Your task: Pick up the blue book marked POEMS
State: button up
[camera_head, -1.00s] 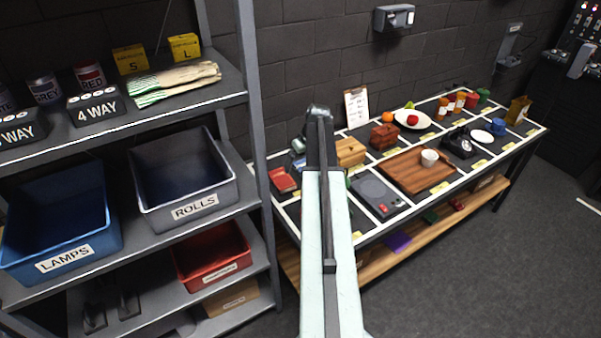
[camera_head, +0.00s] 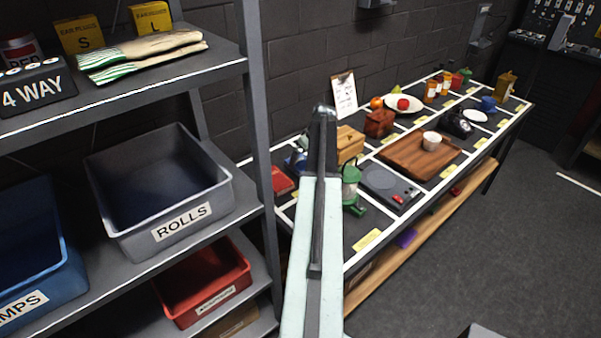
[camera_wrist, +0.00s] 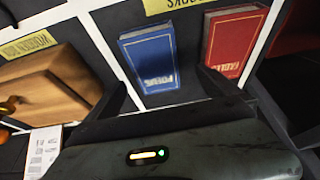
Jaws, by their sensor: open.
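The blue book (camera_wrist: 149,57) marked POEMS lies flat in the upper middle of the wrist view, its lettering upside down. A red book (camera_wrist: 232,40) lies to its right with a gap between them. My gripper (camera_wrist: 163,82) is open and empty, with a dark finger on either side of the blue book's near end; I cannot tell the height between them. In the head view the red book (camera_head: 281,181) shows behind the shelf post, and a blue patch (camera_head: 296,161), likely the blue book, is partly hidden by my arm.
A wooden box (camera_wrist: 48,90) stands left of the blue book in the wrist view. The shelf post (camera_head: 258,130) is close on the left, with bins on the shelves.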

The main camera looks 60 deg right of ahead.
aim_at(302, 164)
jog(key=shift+w+d+f+b, duration=0.15)
jog(key=shift+f+b, duration=0.1)
jog(key=shift+f, duration=0.2)
jog(key=shift+d+f+b, duration=0.15)
jog(key=shift+f+b, duration=0.05)
jog(key=shift+f, duration=0.2)
jog(key=b+x, duration=0.4)
jog(key=shift+w+d+f, duration=0.15)
jog(key=shift+d+f, duration=0.05)
jog(key=shift+r, duration=0.2)
jog(key=c, duration=1.6)
